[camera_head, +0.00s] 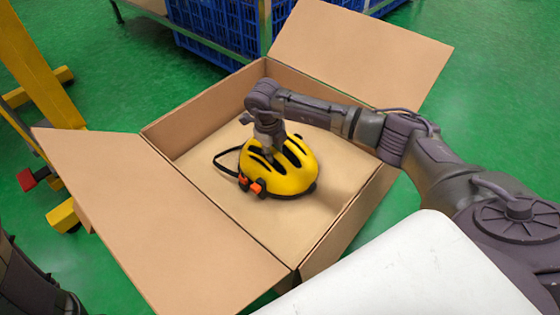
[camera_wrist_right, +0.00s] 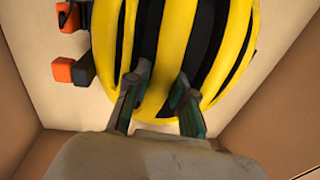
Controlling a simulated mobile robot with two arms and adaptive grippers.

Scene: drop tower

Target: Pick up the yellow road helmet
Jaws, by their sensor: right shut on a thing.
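The yellow road helmet (camera_head: 285,172) with black vents and a black strap sits inside an open cardboard box (camera_head: 200,228) in the head view. Orange and black pieces show at its near left edge. My right gripper (camera_head: 268,150) reaches down onto the helmet's top from above. In the right wrist view, its two fingers (camera_wrist_right: 160,95) are shut on part of the yellow helmet (camera_wrist_right: 205,50) at the vents, with a gap between the fingertips. The exact grip point is partly hidden by the fingers. My left gripper is not in view.
The box's flaps fold outward, with a large one (camera_head: 360,50) at the back right. Blue crates (camera_head: 215,25) on a rack stand behind the box. A yellow frame (camera_head: 40,70) stands at the left. Green floor (camera_head: 480,90) is clear at the right.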

